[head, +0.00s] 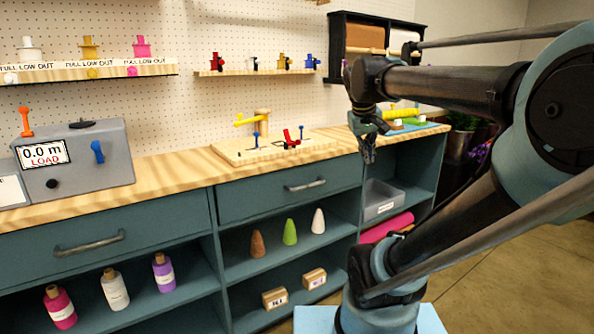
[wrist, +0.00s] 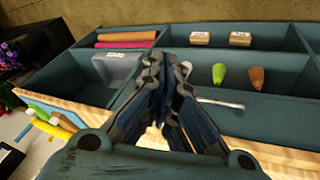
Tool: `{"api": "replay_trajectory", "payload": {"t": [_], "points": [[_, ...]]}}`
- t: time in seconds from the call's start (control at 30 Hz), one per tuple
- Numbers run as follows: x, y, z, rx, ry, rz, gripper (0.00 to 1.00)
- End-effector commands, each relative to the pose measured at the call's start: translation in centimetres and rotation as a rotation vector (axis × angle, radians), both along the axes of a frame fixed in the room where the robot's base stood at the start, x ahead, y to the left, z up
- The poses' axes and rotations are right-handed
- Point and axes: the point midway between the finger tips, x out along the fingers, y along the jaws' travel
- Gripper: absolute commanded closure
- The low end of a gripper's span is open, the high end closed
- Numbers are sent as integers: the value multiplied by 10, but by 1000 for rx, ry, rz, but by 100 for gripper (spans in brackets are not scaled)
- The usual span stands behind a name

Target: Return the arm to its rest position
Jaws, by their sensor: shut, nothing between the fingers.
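My gripper (head: 368,150) hangs from my dark arm at the right of the head view, fingers pointing down, in front of the workbench (head: 165,181). It is apart from the bench, as far as I can see. In the wrist view my gripper (wrist: 167,72) fills the lower middle. Its fingers are shut with nothing held, and they hide part of the cabinet behind. My arm is bent, with the upper links crossing the right side of the head view.
A wooden board (head: 270,148) with pegs stands on the bench, left of my gripper. A grey load box (head: 75,160) is farther left. A grey bin (head: 382,200) sits on the shelf below my gripper. Plants (head: 462,125) stand right of the bench. Open floor lies front right.

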Motion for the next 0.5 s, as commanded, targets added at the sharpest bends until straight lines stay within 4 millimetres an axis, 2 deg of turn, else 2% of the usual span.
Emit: {"api": "replay_trajectory", "payload": {"t": [0.03,0.1,0.3,0.4,0.5], "points": [[-19,-1,-29,29,19,-22,100],[-43,1,-64,71,45,-45,100],[-107,10,-158,184,113,-104,100],[-131,16,-191,227,138,-123,100],[-145,20,-212,254,153,-135,100]]}}
